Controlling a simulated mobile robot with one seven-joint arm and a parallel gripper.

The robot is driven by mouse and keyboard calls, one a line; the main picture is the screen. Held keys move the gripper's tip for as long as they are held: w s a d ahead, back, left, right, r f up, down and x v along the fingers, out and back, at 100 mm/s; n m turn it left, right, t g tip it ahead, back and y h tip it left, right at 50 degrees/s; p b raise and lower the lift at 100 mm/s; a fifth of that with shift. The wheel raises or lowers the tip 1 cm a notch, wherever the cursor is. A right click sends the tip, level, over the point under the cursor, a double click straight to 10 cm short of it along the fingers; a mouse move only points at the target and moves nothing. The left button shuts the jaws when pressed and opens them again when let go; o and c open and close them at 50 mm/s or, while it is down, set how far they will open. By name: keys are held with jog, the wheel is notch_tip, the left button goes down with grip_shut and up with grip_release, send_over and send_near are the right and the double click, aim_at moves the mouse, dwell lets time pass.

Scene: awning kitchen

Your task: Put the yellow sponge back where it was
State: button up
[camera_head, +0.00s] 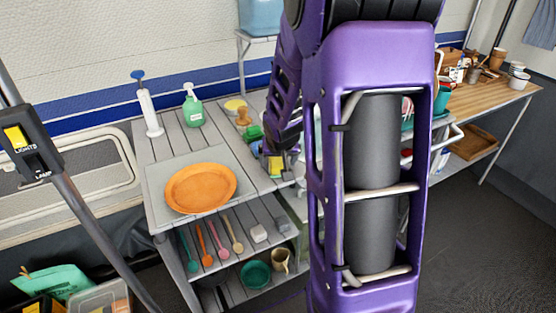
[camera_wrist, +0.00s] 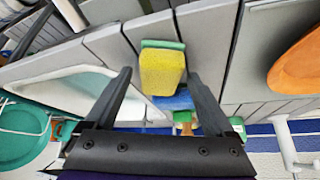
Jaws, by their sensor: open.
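The yellow sponge (camera_wrist: 162,72) has a green layer along one edge and sits on the grey slatted counter. A blue item (camera_wrist: 175,100) sits right beside the sponge. In the head view the sponge (camera_head: 275,166) shows near the counter's right edge, below my purple arm, which partly hides that area.
An orange plate (camera_head: 200,188) lies on a grey mat left of the sponge. A green soap bottle (camera_head: 192,110) and a white pump (camera_head: 149,112) stand at the back. A white basin (camera_wrist: 75,82) and a green round dish (camera_wrist: 22,135) are left in the wrist view.

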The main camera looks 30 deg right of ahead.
jog(key=shift+r+p, duration=0.3)
jog(key=shift+r, duration=0.05)
jog(key=p+v, duration=0.3)
jog(key=v, duration=0.8)
jog(key=shift+s+r+p, duration=0.25)
jog(key=shift+s+p, duration=0.05)
jog(key=shift+p, duration=0.05)
jog(key=shift+a, duration=0.1)
